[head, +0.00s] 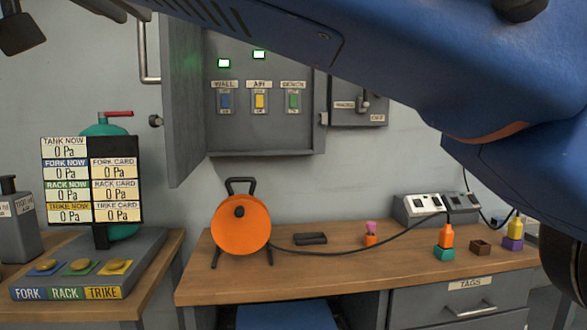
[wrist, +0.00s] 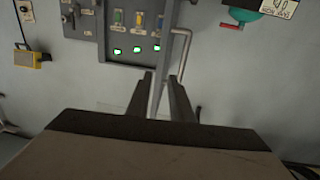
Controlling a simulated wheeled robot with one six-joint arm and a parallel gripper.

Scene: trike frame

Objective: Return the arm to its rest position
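My arm (head: 440,70), blue, crosses the head view from the right edge to the top. In the wrist view my gripper (wrist: 160,76) shows two dark fingers standing apart, with a gap between them. I see no object held. The grey cabinet door, edge-on, shows in the gap and beyond the fingertips; I cannot tell how close it is. In the head view this cabinet door (head: 182,100) stands open on the left of the wall cabinet (head: 265,135), with a bar handle (head: 148,50) beside it.
The workbench (head: 330,285) carries an orange cable reel (head: 241,222), a charger-like grey box (head: 420,208) and small coloured parts. A gauge board (head: 92,180) stands on the left bench, before a teal tank (head: 105,130).

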